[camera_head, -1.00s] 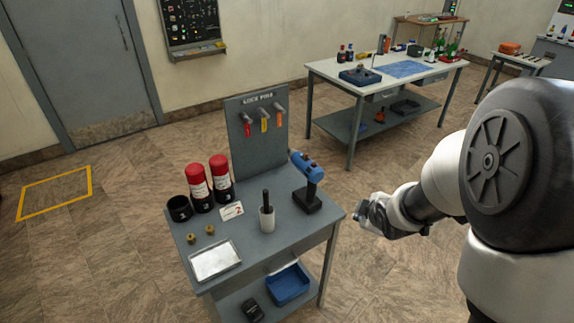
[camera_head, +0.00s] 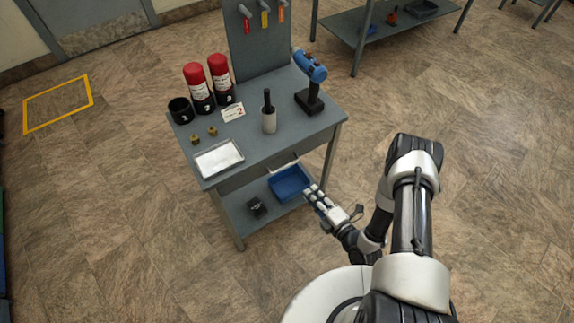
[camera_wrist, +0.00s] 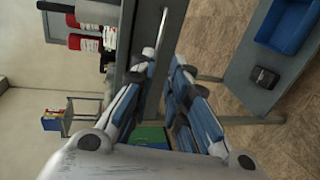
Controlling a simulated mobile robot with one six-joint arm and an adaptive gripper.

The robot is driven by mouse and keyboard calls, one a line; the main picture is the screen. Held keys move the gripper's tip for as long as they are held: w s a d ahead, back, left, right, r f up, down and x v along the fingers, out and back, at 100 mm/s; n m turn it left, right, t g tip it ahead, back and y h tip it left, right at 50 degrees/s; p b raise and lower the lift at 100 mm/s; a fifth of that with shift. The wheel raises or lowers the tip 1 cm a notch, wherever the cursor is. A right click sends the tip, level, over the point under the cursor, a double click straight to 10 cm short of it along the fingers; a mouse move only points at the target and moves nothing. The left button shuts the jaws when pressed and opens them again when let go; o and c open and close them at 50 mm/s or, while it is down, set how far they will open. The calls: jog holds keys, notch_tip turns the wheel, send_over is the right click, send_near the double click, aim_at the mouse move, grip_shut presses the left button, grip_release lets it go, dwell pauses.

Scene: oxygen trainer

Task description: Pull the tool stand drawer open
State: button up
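The grey tool stand (camera_head: 258,160) is in the middle of the head view. Its drawer (camera_head: 240,178) sits under the top and looks shut, with a pale bar handle (camera_head: 283,164) on its front. My gripper (camera_head: 312,192) is in front of the stand, a little right of and below the handle in the picture. In the wrist view the picture is turned on its side, and the handle (camera_wrist: 162,32) lies ahead of my fingertips (camera_wrist: 158,68). The two fingers are apart with nothing held between them. I cannot tell the exact gap to the handle.
A blue bin (camera_head: 290,184) is on the lower shelf. Floor to the right is clear.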

aim_at(287, 166)
jog(key=b+x, duration=0.4)
jog(key=x, duration=1.3)
jog(key=shift+w+a+f, duration=0.1)
jog(key=shift+a, duration=0.05)
jog(key=shift+c, duration=0.5)
grip_shut()
